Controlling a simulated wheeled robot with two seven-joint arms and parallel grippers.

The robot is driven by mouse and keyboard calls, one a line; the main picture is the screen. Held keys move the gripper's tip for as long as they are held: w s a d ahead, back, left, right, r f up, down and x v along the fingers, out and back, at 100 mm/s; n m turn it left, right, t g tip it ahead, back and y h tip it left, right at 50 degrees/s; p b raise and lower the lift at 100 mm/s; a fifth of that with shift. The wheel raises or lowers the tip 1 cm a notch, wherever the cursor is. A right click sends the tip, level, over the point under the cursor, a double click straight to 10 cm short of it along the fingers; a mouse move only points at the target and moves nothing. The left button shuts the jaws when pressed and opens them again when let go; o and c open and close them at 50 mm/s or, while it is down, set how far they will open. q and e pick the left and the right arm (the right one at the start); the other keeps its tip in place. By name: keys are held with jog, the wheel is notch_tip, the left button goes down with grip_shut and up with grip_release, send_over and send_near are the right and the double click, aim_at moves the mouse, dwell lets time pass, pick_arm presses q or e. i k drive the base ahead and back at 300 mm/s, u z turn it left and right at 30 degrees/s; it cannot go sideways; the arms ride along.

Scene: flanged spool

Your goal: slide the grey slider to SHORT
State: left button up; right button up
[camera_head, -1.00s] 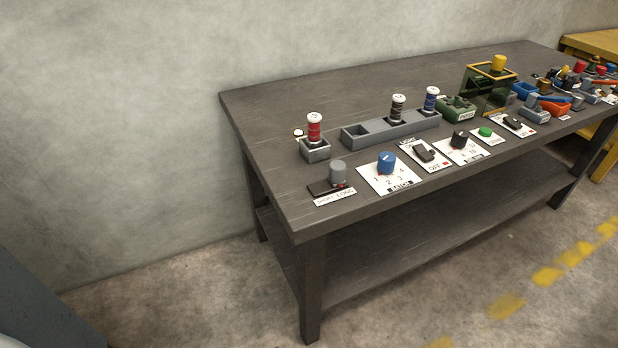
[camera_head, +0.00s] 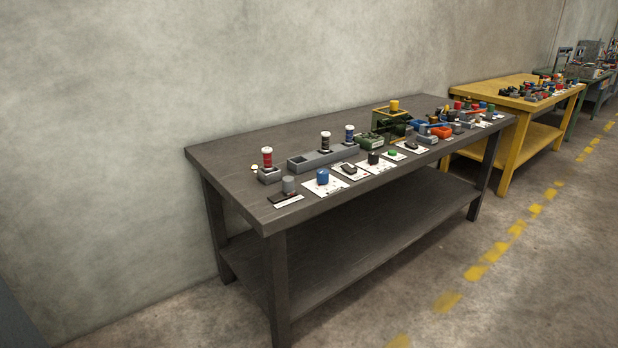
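The grey slider (camera_head: 288,185) is a grey cylinder knob on a dark track at the near left end of the dark table (camera_head: 230,160). Its white label plate (camera_head: 289,201) lies in front of it, too small to read now. In the earlier frame the label reads SHORT on the left and LONG on the right, and the knob stood toward the right of the track. Neither of my grippers is in view.
A blue knob (camera_head: 322,176) on a white plate stands right of the slider. Behind are a red spool (camera_head: 267,157) and a grey spool rack (camera_head: 310,161). The table's left end is bare. Yellow (camera_head: 480,98) and green tables stand farther right.

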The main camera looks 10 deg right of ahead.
aim_at(288, 180)
jog(key=z, duration=0.75)
jog(key=i, duration=0.75)
jog(key=z, duration=0.5)
